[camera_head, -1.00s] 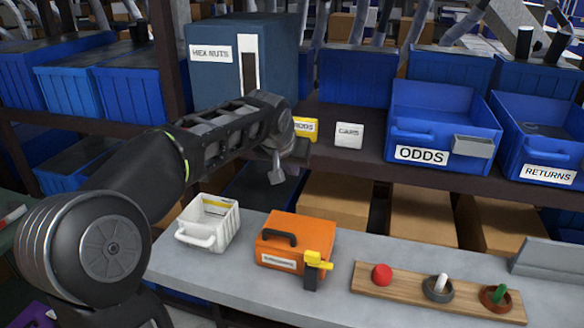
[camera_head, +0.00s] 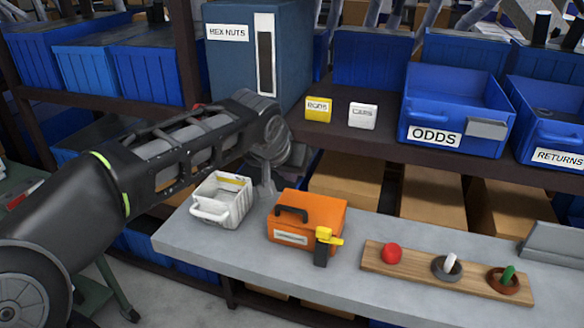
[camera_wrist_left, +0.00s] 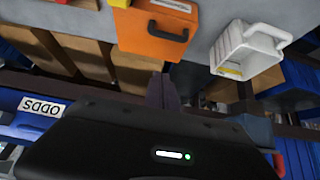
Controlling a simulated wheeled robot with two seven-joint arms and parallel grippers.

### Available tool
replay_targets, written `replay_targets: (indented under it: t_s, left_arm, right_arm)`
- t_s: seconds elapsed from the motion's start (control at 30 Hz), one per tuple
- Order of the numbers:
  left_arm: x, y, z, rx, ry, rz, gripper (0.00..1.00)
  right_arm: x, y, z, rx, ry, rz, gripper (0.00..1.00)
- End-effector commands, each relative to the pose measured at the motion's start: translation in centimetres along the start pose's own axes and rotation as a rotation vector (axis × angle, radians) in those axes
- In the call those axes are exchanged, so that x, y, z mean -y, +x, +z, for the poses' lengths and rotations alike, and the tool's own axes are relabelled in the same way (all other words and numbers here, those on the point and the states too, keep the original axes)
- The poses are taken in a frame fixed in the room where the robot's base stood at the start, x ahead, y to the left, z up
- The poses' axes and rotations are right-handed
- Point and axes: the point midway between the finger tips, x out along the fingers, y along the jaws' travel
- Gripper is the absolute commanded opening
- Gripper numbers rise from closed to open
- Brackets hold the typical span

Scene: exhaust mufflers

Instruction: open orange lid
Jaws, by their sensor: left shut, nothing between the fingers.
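The orange box with its orange lid (camera_head: 318,207) sits on the grey bench in the head view. It has a black handle (camera_head: 291,212) and a white label on its front, and the lid looks closed. A yellow and black latch-like piece (camera_head: 327,243) stands at its front right corner. The box also shows upside down in the left wrist view (camera_wrist_left: 160,30). My left gripper (camera_head: 266,197) is behind the bench's back edge, between the white bin and the orange box, apart from the lid. Its fingers (camera_wrist_left: 163,92) are together and empty. My right gripper is not in view.
A white bin (camera_head: 222,200) stands left of the orange box. A wooden board (camera_head: 420,270) with red, grey and green pieces lies to its right. A shelf above holds small yellow (camera_head: 318,110) and white (camera_head: 362,116) boxes and blue bins (camera_head: 455,105).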

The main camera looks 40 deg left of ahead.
Motion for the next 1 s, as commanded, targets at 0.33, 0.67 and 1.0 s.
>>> replay_targets:
  t_s: [0.33, 0.67, 1.0]
  left_arm:
    - [0.8, 1.2, 0.3, 0.039, -0.009, -0.025, 0.16]
    - [1.2, 3.3, -0.3, 0.275, -0.749, -0.152, 0.34]
    - [0.1, 0.9, 1.0, 0.368, -1.492, -0.347, 0.34]
  right_arm:
    - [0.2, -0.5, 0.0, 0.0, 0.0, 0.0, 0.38]
    - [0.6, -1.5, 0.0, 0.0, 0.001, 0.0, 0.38]
    - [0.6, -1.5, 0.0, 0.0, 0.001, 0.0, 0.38]
